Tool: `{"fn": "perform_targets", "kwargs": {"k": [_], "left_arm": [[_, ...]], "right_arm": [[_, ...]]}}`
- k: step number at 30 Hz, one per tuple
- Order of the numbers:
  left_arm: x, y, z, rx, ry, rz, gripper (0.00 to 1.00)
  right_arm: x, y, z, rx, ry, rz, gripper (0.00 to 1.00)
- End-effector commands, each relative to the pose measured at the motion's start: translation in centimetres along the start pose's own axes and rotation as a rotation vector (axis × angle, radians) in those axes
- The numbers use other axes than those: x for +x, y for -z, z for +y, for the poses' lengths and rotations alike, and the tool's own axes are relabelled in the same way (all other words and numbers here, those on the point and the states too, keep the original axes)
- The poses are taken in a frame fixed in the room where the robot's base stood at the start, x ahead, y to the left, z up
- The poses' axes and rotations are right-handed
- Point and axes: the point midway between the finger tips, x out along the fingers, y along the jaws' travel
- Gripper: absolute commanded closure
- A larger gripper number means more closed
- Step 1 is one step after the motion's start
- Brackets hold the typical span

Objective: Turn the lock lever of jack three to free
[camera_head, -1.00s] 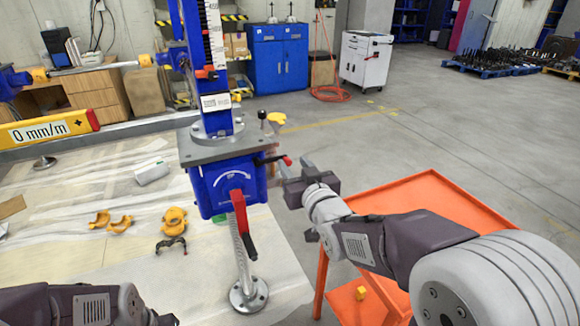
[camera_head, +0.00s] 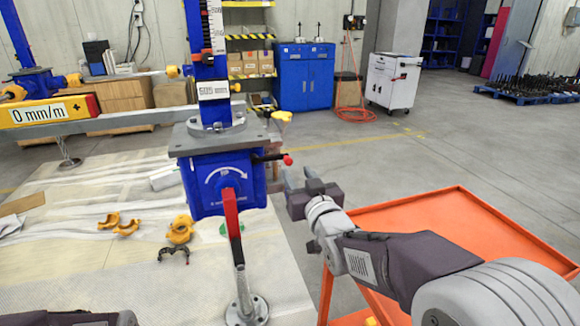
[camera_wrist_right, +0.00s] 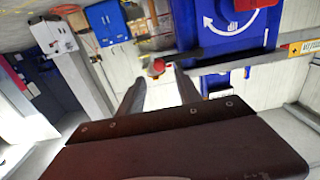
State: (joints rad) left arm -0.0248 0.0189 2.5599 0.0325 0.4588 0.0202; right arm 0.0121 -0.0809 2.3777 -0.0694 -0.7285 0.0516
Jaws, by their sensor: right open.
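The blue jack (camera_head: 222,182) stands in the middle of the head view, with a white curved arrow on its front. A dark lever with a red knob (camera_head: 287,160) sticks out from its right side. My right gripper (camera_head: 296,178) is open just below and right of that knob, apparently apart from it. In the right wrist view, the red knob (camera_wrist_right: 157,67) shows beyond and between the open fingers (camera_wrist_right: 158,85). A red handle (camera_head: 232,213) hangs at the jack's front. My left gripper is out of frame; only part of my left arm shows at the bottom left.
An orange cart (camera_head: 440,225) stands under my right arm. A yellow level (camera_head: 48,112) rests on the beam at left. Yellow clamp parts (camera_head: 180,230) lie on the covered floor. A round-footed post (camera_head: 246,308) stands below the jack.

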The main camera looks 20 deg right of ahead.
Motion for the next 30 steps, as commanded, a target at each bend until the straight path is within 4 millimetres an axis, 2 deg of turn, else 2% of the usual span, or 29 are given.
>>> {"fn": "perform_targets", "kwargs": {"k": [3, 9, 13, 20, 24, 30], "left_arm": [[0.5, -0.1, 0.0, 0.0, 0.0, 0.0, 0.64], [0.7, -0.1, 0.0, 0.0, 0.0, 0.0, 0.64], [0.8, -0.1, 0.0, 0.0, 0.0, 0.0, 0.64], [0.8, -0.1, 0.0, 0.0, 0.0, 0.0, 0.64], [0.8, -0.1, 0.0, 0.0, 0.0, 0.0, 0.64], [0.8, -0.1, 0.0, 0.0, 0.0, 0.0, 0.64]], "right_arm": [[2.7, -0.3, 0.0, 0.0, 0.0, -0.003, 0.59], [6.0, -0.2, 0.0, 0.0, 0.0, -0.001, 0.59], [6.9, -0.1, 0.0, 0.0, 0.0, -0.002, 0.59], [6.9, -0.1, 0.0, 0.0, 0.0, -0.002, 0.59], [6.9, -0.1, 0.0, 0.0, 0.0, -0.002, 0.98], [6.9, -0.1, 0.0, 0.0, 0.0, -0.001, 1.0]]}}
